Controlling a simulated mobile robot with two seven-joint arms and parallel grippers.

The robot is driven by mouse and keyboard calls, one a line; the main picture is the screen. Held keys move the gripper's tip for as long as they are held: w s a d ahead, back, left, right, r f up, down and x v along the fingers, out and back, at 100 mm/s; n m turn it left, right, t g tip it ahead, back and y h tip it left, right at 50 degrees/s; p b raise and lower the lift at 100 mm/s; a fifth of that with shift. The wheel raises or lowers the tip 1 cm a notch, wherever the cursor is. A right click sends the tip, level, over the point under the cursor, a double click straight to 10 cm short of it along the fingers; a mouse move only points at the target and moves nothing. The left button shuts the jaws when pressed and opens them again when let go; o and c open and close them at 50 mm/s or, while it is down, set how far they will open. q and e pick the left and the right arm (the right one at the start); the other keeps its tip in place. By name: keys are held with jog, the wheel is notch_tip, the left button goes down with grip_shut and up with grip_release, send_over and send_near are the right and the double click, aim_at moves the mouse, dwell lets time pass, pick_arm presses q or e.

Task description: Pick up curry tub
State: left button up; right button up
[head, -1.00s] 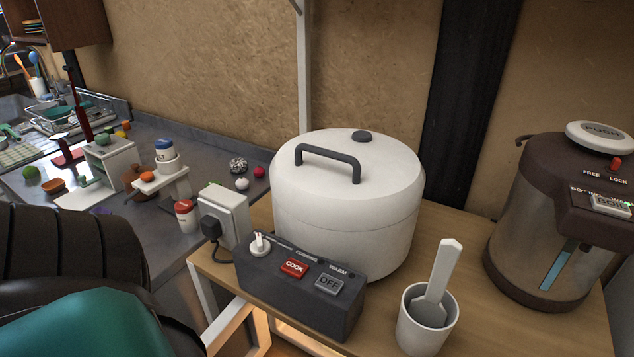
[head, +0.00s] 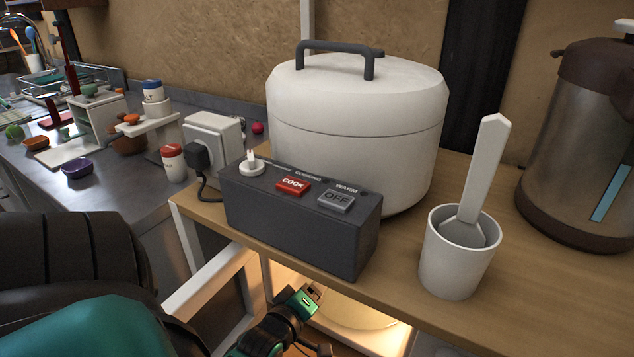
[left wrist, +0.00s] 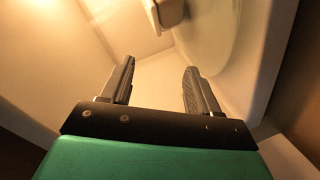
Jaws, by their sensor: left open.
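My left gripper (head: 318,318) is low in the head view, below the front edge of the wooden counter, by a brightly lit lower space. In the left wrist view its two dark fingers (left wrist: 158,88) are apart, with nothing between them. A large pale, rounded form (left wrist: 225,35) is beyond the fingers at the upper right there. A pale round shape (head: 355,312) also shows in the lit space in the head view. I cannot tell whether either is the curry tub; no label is readable. My right gripper is not in view.
A white rice cooker (head: 350,130), a dark switch box (head: 300,228), a white cup with a paddle (head: 455,265) and a hot-water pot (head: 585,150) stand on the wooden counter (head: 400,240). A beige piece (left wrist: 168,12) is at the top of the wrist view.

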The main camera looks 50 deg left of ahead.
pick_arm(q)
jog(key=shift+w+a+f, duration=0.1)
jog(key=shift+w+a, duration=0.05)
jog(key=shift+w, duration=0.35)
jog(key=b+x, duration=0.4)
jog(key=x, duration=0.6)
jog(key=shift+w, duration=0.1)
jog(key=shift+x, duration=0.85)
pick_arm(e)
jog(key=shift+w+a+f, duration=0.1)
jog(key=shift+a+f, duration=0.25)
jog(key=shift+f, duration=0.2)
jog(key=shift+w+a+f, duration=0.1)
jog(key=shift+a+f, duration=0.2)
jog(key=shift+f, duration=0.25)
pick_arm(q)
jog(key=shift+c, duration=0.3)
